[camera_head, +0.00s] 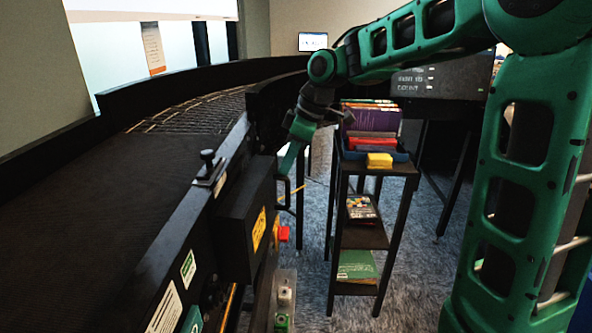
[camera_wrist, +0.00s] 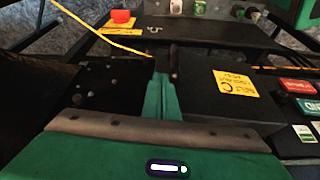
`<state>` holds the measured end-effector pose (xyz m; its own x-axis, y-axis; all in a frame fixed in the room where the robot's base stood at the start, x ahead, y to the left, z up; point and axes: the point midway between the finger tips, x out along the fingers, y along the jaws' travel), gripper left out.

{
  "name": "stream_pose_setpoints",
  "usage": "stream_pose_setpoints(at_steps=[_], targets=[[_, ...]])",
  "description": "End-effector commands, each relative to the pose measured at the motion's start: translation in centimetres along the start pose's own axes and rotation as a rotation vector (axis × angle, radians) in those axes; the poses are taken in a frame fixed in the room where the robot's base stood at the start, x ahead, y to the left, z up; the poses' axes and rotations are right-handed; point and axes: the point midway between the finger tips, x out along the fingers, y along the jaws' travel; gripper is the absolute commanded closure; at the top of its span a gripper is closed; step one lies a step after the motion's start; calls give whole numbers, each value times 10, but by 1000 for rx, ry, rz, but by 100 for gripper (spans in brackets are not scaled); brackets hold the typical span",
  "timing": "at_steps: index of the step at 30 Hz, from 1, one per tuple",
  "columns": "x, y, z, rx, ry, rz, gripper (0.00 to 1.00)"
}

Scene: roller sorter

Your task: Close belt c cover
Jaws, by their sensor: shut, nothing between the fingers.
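The black belt C cover (camera_wrist: 205,92) shows in the wrist view, with a yellow label reading BELT C upside down. A dark panel with small bolts (camera_wrist: 100,90) lies left of it. In the head view a black box (camera_head: 236,232) with a yellow label projects from the conveyor's side. My gripper (camera_head: 287,166) is beside the box's far end, pointing down. In the wrist view my green fingers (camera_wrist: 162,88) are together and empty, along the left edge of the labelled part. I cannot tell whether they touch it, or how far the cover stands open.
A red knob (camera_head: 283,234) sticks out near the box. The conveyor (camera_head: 85,215) fills the left. A dark shelf stand (camera_head: 364,238) with books and a blue bin stands to the right. A yellow cord (camera_wrist: 95,32) crosses the wrist view. Red and green buttons (camera_wrist: 298,87) lie at its right.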

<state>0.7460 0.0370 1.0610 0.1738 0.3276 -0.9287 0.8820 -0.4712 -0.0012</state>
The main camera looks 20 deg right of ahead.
Motion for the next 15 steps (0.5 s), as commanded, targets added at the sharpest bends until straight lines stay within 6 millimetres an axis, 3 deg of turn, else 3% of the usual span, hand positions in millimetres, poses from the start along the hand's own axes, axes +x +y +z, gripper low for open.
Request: stream_pose_setpoints(at_steps=[6,15], targets=[[10,2,-25,-105,-1,-43,100],[12,1,-31,-126,5,-47,100]])
